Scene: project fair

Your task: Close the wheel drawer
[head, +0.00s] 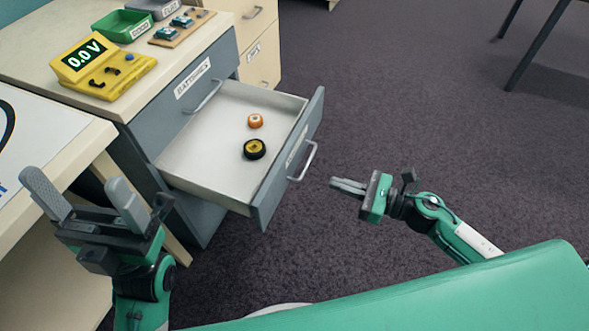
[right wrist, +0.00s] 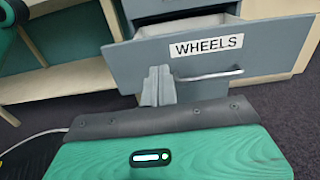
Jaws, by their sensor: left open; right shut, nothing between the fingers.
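The wheel drawer (head: 210,142) is pulled out of the grey cabinet, and its front panel stands well away from the body. In it lie an orange wheel (head: 255,121) and a black and yellow wheel (head: 254,149). The right wrist view shows its front with a WHEELS label (right wrist: 206,46) and a bar handle (right wrist: 208,76). My right gripper (head: 335,185) is shut and empty, in front of the drawer and just right of its handle (head: 303,162). It also shows in the right wrist view (right wrist: 158,72). My left gripper (head: 72,190) is open and empty by the white table, left of the drawer.
A closed BATTERIES drawer (head: 180,104) sits above the wheel drawer. The cabinet top holds a yellow meter (head: 103,72), a green bin (head: 122,25) and a small board. A white-topped table (head: 40,150) stands at left.

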